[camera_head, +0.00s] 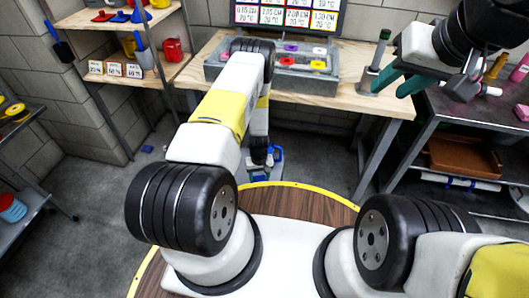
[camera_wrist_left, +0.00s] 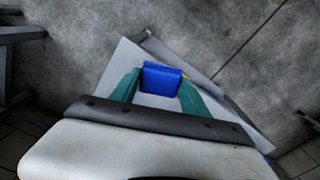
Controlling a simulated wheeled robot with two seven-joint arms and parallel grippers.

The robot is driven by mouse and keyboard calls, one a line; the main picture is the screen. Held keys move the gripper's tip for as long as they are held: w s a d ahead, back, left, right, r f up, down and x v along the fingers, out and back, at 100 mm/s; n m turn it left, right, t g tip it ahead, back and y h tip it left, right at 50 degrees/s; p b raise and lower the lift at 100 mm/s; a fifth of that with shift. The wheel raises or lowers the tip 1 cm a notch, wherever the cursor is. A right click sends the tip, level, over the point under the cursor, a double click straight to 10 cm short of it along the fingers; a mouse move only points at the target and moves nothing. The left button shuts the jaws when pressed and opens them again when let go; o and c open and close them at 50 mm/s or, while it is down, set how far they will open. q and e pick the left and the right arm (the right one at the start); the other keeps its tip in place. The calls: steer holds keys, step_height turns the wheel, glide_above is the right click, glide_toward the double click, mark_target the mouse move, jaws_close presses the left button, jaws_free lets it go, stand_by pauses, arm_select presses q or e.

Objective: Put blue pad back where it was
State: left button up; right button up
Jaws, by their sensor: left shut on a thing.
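In the left wrist view my left gripper (camera_wrist_left: 161,84) has its two teal fingers closed on the sides of a blue pad (camera_wrist_left: 162,78). A flat pale grey surface (camera_wrist_left: 118,62) lies behind the pad; I cannot tell whether the pad touches it.
The wooden workbench (camera_head: 340,100) carries a grey tray (camera_head: 320,86) with coloured pads in it. A shelf unit (camera_head: 100,20) stands at the left, a dark metal table (camera_head: 450,108) at the right. A small blue thing (camera_head: 147,149) lies on the floor at left. Floor at the left is mostly clear.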

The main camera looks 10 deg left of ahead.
mark_target(258, 177)
arm_select(q)
steer(key=shift+w+a+f, duration=0.1)
steer(key=shift+w+a, duration=0.15)
steer(key=shift+w, duration=0.25)
steer(key=shift+w+a, duration=0.2)
steer(key=shift+w, duration=0.25)
steer(key=shift+w+a+f, duration=0.1)
steer(key=shift+w+f, duration=0.15)
steer(key=shift+f, duration=0.65)
steer(key=shift+w+a+f, duration=0.1)
steer(key=shift+w+f, duration=0.1)
steer(key=shift+f, duration=0.7)
steer(key=shift+f, duration=0.15)
steer(key=o, duration=1.4)
steer(key=shift+o, duration=0.2)
